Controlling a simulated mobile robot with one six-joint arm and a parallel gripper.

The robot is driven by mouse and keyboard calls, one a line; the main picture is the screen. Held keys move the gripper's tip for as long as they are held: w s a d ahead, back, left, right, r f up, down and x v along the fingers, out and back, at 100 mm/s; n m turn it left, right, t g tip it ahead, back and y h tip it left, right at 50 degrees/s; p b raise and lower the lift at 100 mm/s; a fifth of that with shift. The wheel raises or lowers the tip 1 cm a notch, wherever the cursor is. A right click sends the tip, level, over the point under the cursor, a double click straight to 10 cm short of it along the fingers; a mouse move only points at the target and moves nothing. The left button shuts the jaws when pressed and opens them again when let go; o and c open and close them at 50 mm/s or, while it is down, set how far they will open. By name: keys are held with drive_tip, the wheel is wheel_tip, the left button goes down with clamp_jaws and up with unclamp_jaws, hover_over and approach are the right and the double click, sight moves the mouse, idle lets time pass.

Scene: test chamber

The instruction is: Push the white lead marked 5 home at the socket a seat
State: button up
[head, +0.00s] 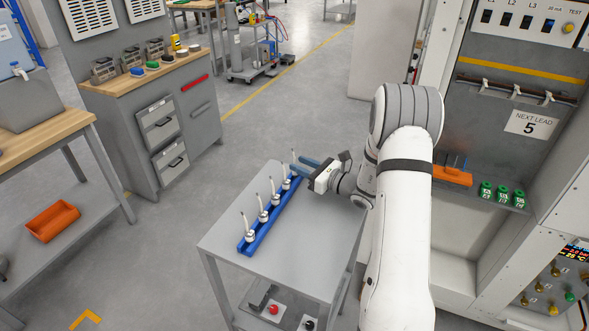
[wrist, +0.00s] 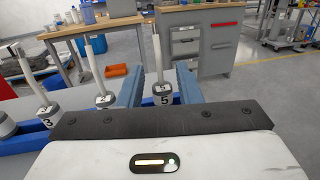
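The white lead marked 5 (wrist: 162,93) stands upright in a blue rack (head: 246,248) on a grey cart. In the head view only its thin top (head: 294,157) shows clearly, at the rack's far end. My gripper (head: 301,164) reaches over that end. In the wrist view my gripper (wrist: 160,76) has its two blue fingers apart, one on each side of lead 5, with gaps visible between. Three green sockets (head: 502,194) sit on the right bench shelf. Their lettering is too small to tell which is socket a.
A sign (head: 531,124) reads NEXT LEAD 5. An orange block (head: 452,176) with thin pins stands left of the green sockets. The cart top (head: 300,255) right of the rack is clear.

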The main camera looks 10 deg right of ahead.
drive_tip(key=p+x, duration=0.1)
drive_tip(key=x, duration=0.4)
drive_tip(key=shift+r, duration=0.15)
drive_tip(key=shift+s+d, duration=0.1)
clamp_jaws()
